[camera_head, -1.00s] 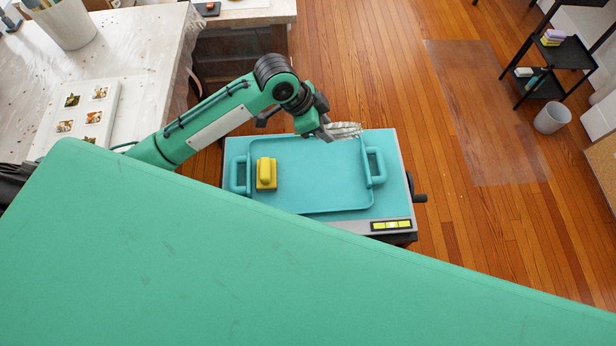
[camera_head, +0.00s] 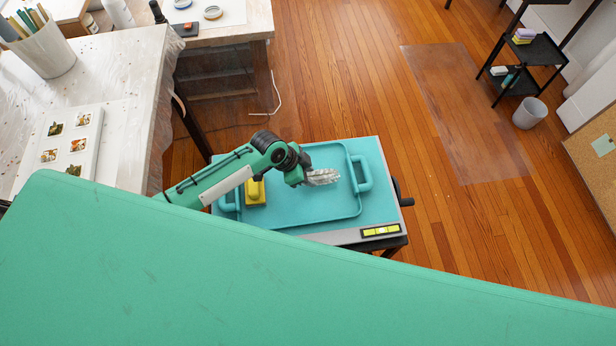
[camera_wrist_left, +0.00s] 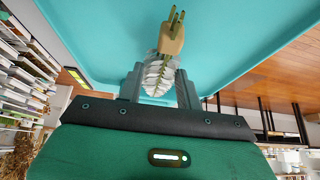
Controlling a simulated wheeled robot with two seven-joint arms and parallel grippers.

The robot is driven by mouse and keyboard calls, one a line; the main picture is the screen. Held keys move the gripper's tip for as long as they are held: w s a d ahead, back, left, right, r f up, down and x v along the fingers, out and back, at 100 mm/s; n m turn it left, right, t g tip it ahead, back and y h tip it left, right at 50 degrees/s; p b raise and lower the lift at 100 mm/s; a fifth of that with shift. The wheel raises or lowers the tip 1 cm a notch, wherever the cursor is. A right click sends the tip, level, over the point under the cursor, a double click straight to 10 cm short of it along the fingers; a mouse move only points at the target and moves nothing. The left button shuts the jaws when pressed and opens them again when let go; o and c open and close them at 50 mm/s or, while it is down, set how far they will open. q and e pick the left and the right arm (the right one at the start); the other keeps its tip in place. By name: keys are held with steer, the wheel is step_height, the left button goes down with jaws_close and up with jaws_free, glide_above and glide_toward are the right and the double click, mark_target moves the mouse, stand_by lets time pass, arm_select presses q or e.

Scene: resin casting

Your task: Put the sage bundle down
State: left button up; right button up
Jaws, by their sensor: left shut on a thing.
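The sage bundle (camera_head: 324,177) is a pale, grey-white wrapped roll. It shows over the right part of the teal tray (camera_head: 357,212) in the head view. My left gripper (camera_head: 306,178) is shut on it. In the left wrist view the bundle (camera_wrist_left: 158,76) sits between the two fingers of the gripper (camera_wrist_left: 160,88), with a tan piece and prongs (camera_wrist_left: 174,28) beyond its far end. I cannot tell whether the bundle touches the tray. My right gripper is in neither view.
A yellow block-like thing (camera_head: 255,192) sits at the tray's left, partly behind my arm. The tray lies on a lift table (camera_head: 385,165) with a level (camera_head: 381,231) on its front edge. A white-covered workbench (camera_head: 110,80) stands at left. Wooden floor lies open at right.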

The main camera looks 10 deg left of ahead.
arm_select(q)
steer(key=shift+f, duration=1.35)
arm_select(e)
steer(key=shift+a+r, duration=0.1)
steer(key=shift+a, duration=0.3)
arm_select(q)
steer(key=shift+f, duration=0.2)
steer(key=o, duration=1)
steer(key=shift+c, duration=0.2)
steer(key=shift+r, duration=0.1)
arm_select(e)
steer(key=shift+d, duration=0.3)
